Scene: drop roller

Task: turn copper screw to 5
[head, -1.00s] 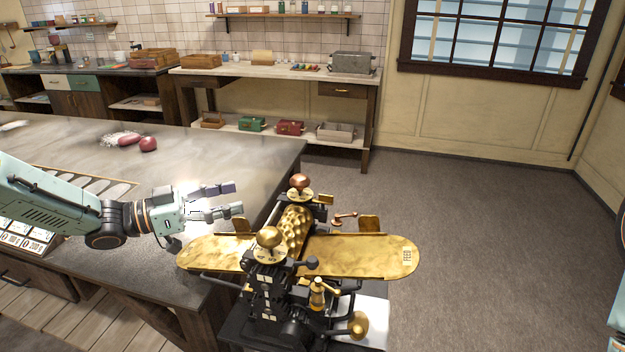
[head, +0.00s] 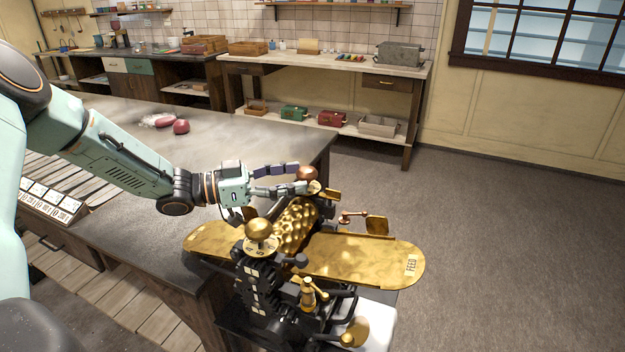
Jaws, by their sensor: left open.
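The drop roller stands at the table's corner, with a dimpled brass roller (head: 296,226) between two brass plates. The copper screw (head: 308,172) has a round copper head at the roller's far end, above a pale dial (head: 315,187). A brass screw (head: 258,230) tops the near end. My left gripper (head: 301,178) is open, and its fingers reach the copper screw from the left. One finger is behind the head and one in front. I cannot tell whether they touch it. The dial is partly hidden and its numbers are too small to read. My right gripper is out of view.
The brass feed plate (head: 363,258) sticks out to the right, with a small copper crank (head: 352,216) behind it. Red lumps (head: 181,126) lie on the grey table (head: 240,143). Open floor is to the right. A shelved workbench (head: 330,68) stands at the back.

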